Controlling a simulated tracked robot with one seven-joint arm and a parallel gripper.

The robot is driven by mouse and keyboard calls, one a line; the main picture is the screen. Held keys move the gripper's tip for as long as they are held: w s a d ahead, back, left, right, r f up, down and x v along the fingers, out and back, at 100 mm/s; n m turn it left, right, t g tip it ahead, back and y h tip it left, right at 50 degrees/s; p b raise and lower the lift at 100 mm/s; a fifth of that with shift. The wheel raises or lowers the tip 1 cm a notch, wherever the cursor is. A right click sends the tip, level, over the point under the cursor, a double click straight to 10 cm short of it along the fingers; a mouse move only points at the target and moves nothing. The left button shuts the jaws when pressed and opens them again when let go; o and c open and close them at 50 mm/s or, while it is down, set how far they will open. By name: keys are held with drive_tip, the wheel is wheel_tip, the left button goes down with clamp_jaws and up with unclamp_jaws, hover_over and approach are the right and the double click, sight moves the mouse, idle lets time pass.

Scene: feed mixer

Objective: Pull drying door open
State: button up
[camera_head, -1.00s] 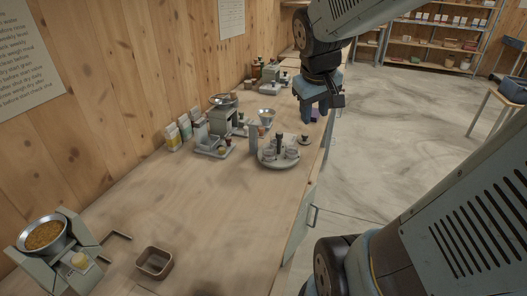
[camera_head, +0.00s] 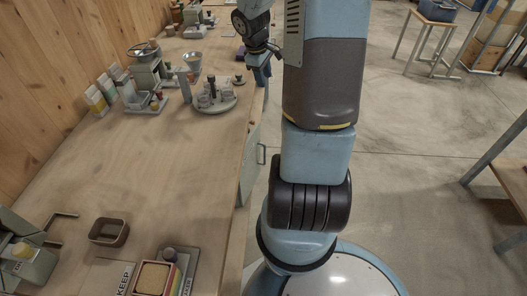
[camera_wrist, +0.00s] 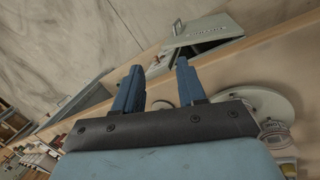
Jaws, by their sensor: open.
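A pale grey-green door (camera_head: 248,172) with a bar handle (camera_head: 262,153) is on the front side of the wooden bench in the head view; whether it is the drying door I cannot tell. My gripper (camera_head: 262,70) is farther back along the bench edge, beyond the handle and apart from it, partly hidden by my arm. In the wrist view my gripper (camera_wrist: 158,67) has its two blue fingers apart with nothing between them. A grey lettered panel (camera_wrist: 205,28) lies past the fingertips, beside a dark gap; its lettering is unreadable.
A round tray (camera_head: 214,106) with small cups stands on the bench near my gripper; it also shows in the wrist view (camera_wrist: 262,103). The floor right of the bench is open.

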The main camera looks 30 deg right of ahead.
drive_tip(key=w+d+f+n+t+y, duration=0.1)
drive_tip(key=d+f+n+y, duration=0.2)
drive_tip(key=f, duration=1.3)
drive_tip(key=w+d+f+n+t+y, duration=0.1)
drive_tip(key=d+f+y, duration=0.3)
drive_tip(key=f, duration=1.3)
drive_tip(key=shift+h, duration=0.5)
drive_tip(key=x, duration=0.9)
drive_tip(key=d+x, duration=0.1)
drive_tip(key=x, duration=0.3)
drive_tip(key=shift+w+a+f, duration=0.1)
drive_tip(key=shift+w+f, duration=0.15)
drive_tip(key=shift+f, duration=0.15)
drive_tip(key=shift+c, duration=0.3)
clamp_jaws()
